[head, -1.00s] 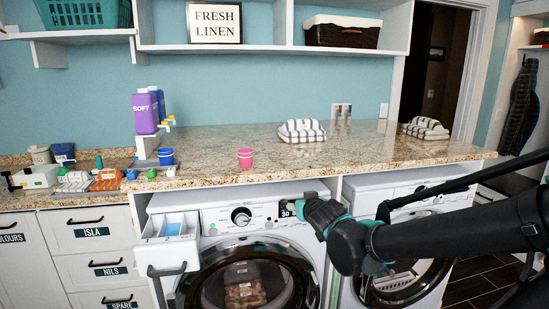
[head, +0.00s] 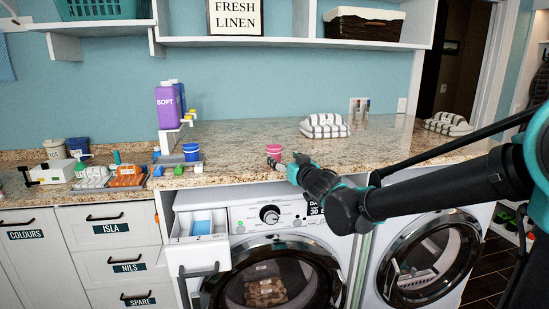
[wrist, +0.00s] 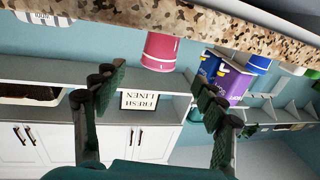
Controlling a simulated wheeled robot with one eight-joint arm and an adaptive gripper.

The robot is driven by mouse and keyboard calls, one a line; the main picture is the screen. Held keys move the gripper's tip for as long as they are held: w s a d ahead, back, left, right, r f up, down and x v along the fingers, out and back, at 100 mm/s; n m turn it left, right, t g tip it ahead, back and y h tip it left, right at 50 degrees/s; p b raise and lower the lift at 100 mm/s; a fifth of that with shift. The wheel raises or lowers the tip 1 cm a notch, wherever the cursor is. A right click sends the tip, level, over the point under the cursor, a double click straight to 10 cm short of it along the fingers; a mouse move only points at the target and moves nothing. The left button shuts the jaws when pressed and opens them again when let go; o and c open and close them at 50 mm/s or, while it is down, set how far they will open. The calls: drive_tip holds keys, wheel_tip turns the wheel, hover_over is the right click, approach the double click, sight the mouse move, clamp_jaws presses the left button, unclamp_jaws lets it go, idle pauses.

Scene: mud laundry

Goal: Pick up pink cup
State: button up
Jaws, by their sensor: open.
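The pink cup (head: 273,149) stands on the granite counter near its front edge in the head view. My gripper (head: 285,161) is at the counter's front edge, just in front of the cup and slightly to its right, partly covering the cup's lower part. In the wrist view, which is upside down, the pink cup (wrist: 160,52) is beyond my open gripper (wrist: 155,90), roughly centred between the two fingers. The fingers look empty, with the cup beyond their tips.
The granite counter (head: 245,137) is clear around the cup. To the left are a blue cup (head: 191,153) and a purple SOFT bottle (head: 167,107) on a stand. A striped towel (head: 324,127) lies behind right. Below is an open washer drawer (head: 200,226).

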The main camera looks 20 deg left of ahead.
sight(277, 152)
drive_tip(key=shift+x, duration=4.55)
drive_tip(key=shift+f, duration=0.15)
drive_tip(key=c, duration=1)
drive_tip(key=shift+c, duration=0.2)
